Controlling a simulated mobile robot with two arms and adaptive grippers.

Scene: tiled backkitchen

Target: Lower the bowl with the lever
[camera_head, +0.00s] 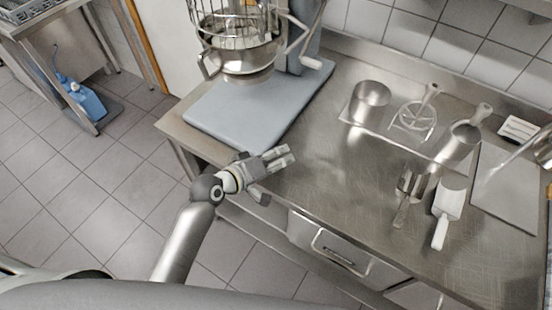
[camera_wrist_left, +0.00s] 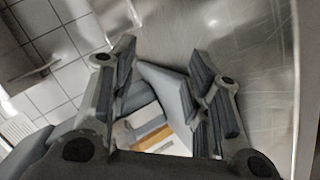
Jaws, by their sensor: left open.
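The metal mixing bowl (camera_head: 245,55) hangs in the stand mixer at the top of the head view, with the wire guard (camera_head: 228,22) above it. The bowl is held up above the grey-blue mixer base (camera_head: 235,118). The lever (camera_head: 299,42), a bent metal arm with a pale grip (camera_head: 311,63), is on the mixer's right side. My left gripper (camera_head: 288,157) is open and empty near the front edge of the counter, in front of the base and apart from the lever. In the left wrist view its two fingers (camera_wrist_left: 162,62) are spread. My right gripper is out of view.
A steel counter (camera_head: 340,190) runs to the right. A drawer handle (camera_head: 335,254) sticks out below. Counter between gripper and tools is clear.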

